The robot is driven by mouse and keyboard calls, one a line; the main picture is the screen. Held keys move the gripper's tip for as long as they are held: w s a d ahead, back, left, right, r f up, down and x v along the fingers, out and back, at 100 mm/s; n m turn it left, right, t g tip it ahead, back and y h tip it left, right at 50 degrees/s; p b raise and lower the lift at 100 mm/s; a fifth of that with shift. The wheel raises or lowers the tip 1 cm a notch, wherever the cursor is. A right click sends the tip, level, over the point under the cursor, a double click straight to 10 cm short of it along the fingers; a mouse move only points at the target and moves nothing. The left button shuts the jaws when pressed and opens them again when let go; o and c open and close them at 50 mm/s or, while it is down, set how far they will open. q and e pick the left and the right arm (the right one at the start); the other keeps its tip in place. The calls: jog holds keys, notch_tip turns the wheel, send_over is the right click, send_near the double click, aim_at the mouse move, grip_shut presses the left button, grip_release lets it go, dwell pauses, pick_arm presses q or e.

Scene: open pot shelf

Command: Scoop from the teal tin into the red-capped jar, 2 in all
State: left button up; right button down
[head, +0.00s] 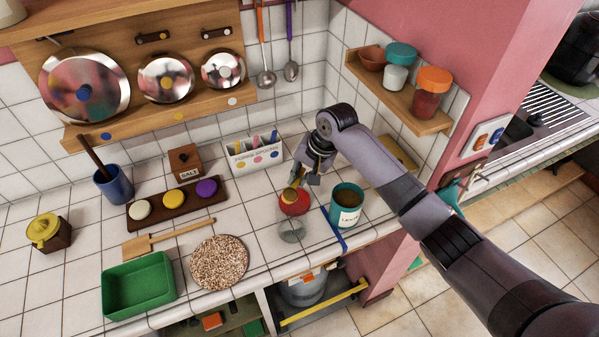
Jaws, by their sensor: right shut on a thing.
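The teal tin (346,207) stands upright and open on the counter, with a pale label and brown contents. To its left is a round red thing (296,205), which looks like the red cap. In front of that is a small clear glass vessel (291,231), probably the jar; its contents are not clear. My right gripper (306,179) is shut above the red thing, left of the tin. It holds a small yellow-brown thing (290,194) that looks like the scoop; its fingers partly hide it. My left gripper is not in view.
A blue strip (334,230) lies between the glass and the tin. A speckled round mat (219,262), a green tray (138,286) and a wooden spatula (165,239) lie left. A white packet box (257,154) stands behind. A wall shelf (400,103) holds capped jars.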

jog(key=y+b, duration=0.1)
jog(key=f+t+y+b, duration=0.1)
jog(key=y+b, duration=0.1)
jog(key=t+y+b, duration=0.1)
jog(key=shift+s+d+f+y, duration=0.15)
jog(key=shift+f+y, duration=0.1)
jog(key=shift+y, duration=0.15)
jog(key=shift+d+f+t+y+b, duration=0.1)
jog(key=shift+t+y+b, duration=0.85)
jog(key=shift+b, duration=2.4)
jog(key=shift+f+t+y+b, duration=0.25)
jog(key=shift+y+b, duration=1.2)
jog(key=shift+b, duration=1.9)
jog(key=shift+d+t+y+b, duration=0.1)
jog(key=shift+t+y+b, duration=0.85)
jog(key=shift+b, duration=2.4)
jog(key=shift+g+y, duration=0.25)
jog(key=shift+r, duration=0.1)
